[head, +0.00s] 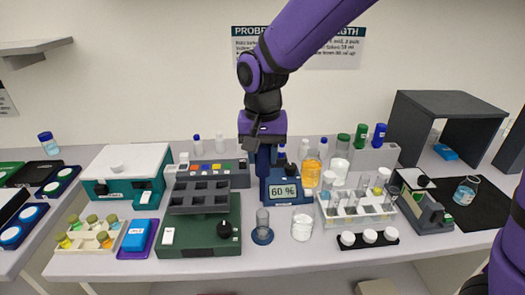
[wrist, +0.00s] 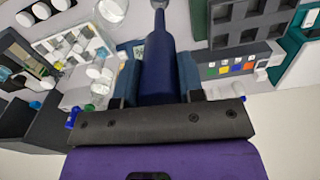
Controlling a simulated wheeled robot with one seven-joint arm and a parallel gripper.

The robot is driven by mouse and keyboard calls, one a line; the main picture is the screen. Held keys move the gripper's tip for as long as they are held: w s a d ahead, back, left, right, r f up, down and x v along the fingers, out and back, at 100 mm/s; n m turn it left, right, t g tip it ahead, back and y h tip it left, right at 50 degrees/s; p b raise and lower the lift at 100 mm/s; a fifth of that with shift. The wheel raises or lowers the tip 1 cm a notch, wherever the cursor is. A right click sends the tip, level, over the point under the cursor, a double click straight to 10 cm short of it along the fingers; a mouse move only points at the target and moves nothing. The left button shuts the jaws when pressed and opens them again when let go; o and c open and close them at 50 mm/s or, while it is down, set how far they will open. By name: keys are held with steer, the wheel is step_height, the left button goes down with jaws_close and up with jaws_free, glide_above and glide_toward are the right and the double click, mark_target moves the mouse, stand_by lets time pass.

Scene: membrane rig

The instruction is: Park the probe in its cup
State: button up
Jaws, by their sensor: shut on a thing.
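My gripper (head: 265,158) is shut on the probe, a dark blue tapered body. In the wrist view the probe (wrist: 158,70) sits between the two blue fingers of my gripper (wrist: 157,80), its narrow end pointing to the top edge. In the head view the probe is hard to tell apart from the fingers and the meter behind. A clear cylinder on a round blue base, likely the cup (head: 262,221), stands at the front of the bench, below my gripper and apart from it. The blue meter (head: 284,193) reads 60 %.
A glass beaker (head: 302,226) stands right of the cup. A green device with a dark block (head: 190,237) is on the left. A white rack with vials (head: 352,216) is on the right. Bottles and an orange-filled cylinder (head: 311,170) stand behind.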

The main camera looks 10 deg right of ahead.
mark_target(263, 200)
steer(key=shift+f, duration=6.6)
steer(key=o, duration=0.9)
steer(key=shift+c, duration=0.2)
step_height(263, 200, up, 11)
steer(key=shift+f, duration=0.1)
